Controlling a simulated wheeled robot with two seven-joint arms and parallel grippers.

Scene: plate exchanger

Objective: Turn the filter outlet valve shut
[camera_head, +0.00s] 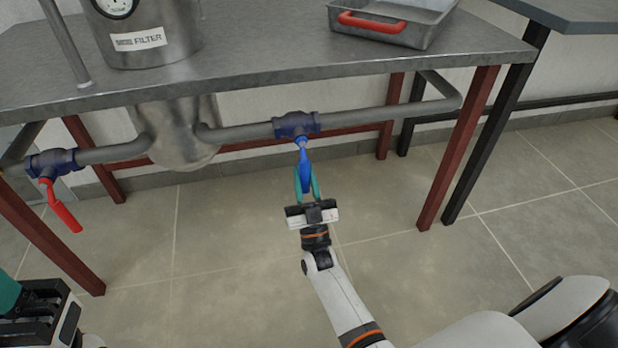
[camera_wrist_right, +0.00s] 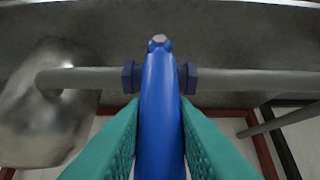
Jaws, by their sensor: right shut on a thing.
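The filter (camera_head: 150,32) is a metal vessel set through the bench, with a gauge and a FILTER label; its rounded bottom shows below. To its right on the pipe is a valve (camera_head: 296,124) with a blue handle (camera_head: 304,168). The handle points out from the pipe toward me. My right gripper (camera_head: 307,186) is shut on the blue handle; in the wrist view its teal fingers lie on both sides of the handle (camera_wrist_right: 160,120). A second valve (camera_head: 52,162) with a red handle (camera_head: 62,207) is on the pipe at the left. My left gripper (camera_head: 35,305) shows partly at the lower left.
The grey bench (camera_head: 260,62) overhangs the pipe, with red legs (camera_head: 458,150) at its ends. A metal tray (camera_head: 385,22) with a red handle stands on top. A dark table (camera_head: 575,12) is at the right. Floor below the valve is clear.

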